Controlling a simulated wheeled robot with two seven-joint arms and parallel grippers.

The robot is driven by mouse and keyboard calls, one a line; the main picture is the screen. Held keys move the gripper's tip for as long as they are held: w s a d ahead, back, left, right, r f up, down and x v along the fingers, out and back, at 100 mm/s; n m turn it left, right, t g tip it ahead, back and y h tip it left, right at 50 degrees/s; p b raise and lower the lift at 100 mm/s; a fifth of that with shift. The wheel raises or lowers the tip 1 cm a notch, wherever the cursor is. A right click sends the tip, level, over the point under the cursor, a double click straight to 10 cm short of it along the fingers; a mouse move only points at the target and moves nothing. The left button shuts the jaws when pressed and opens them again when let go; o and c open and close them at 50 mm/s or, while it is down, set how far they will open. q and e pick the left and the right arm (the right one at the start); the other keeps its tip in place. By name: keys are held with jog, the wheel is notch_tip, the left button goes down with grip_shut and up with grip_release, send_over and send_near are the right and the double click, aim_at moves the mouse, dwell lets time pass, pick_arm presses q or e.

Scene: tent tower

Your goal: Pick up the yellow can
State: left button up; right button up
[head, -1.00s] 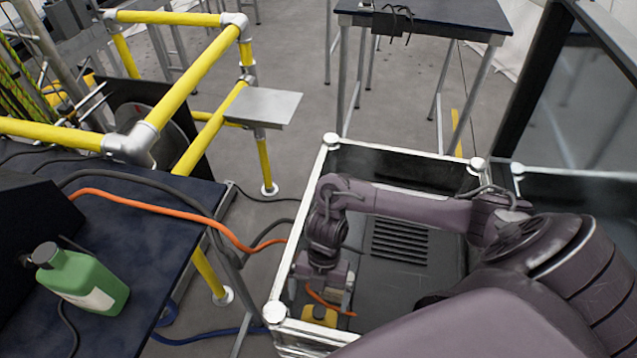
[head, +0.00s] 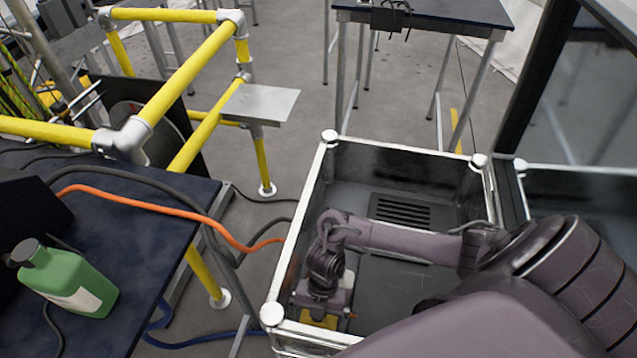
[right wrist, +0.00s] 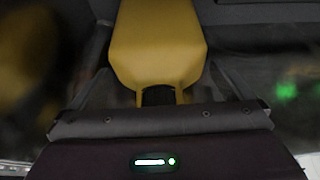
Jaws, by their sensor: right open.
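The yellow can (head: 318,320) is in the near left corner of the metal-framed bin (head: 328,205), mostly hidden under my right gripper in the head view. In the right wrist view the yellow can (right wrist: 158,45) fills the upper middle, its dark neck toward the palm. My right gripper (right wrist: 160,78) is open, with one finger on each side of the can and dark gaps between. In the head view my right gripper (head: 322,308) is low in the bin, right over the can. My left gripper is not in view.
The bin's raised rim and corner posts are close around my right arm. A dark table with a green bottle (head: 65,283) stands at the left. An orange hose (head: 190,210) runs from the table to the bin. The bin's middle, by the floor grate (head: 400,212), is clear.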

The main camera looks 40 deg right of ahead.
jog(key=c, duration=1.8)
jog(key=shift+r, duration=0.1)
